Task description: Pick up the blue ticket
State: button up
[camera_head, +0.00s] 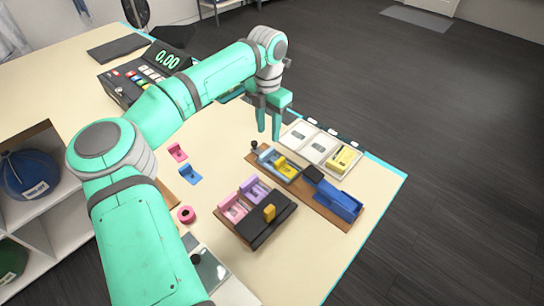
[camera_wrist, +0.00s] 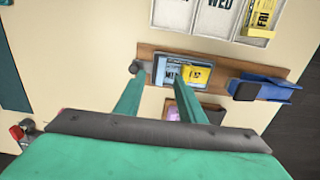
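The blue ticket (camera_head: 190,174) lies flat on the cream counter, left of the middle of the head view. It is a small blue piece with a raised darker part, just below a similar pink ticket (camera_head: 178,152). I cannot make out the blue ticket in the wrist view. My gripper (camera_head: 269,130) points down over the counter, to the right of the blue ticket and well apart from it. In the wrist view its two green fingers (camera_wrist: 155,95) stand apart with nothing between them.
A wooden board (camera_head: 328,214) carries a light-blue holder with a yellow piece and a blue stapler-like device (camera_head: 340,202). A black tray (camera_head: 262,232) holds pink and purple pieces. White day-marked trays (camera_head: 320,148), a pink-red roll (camera_head: 186,214) and a register (camera_head: 145,80) stand around.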

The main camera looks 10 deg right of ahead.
aim_at(270, 150)
jog(key=f, duration=0.7)
jog(key=shift+s+d+f, duration=0.1)
jog(key=shift+s+f, duration=0.1)
jog(key=shift+f, duration=0.1)
grip_shut()
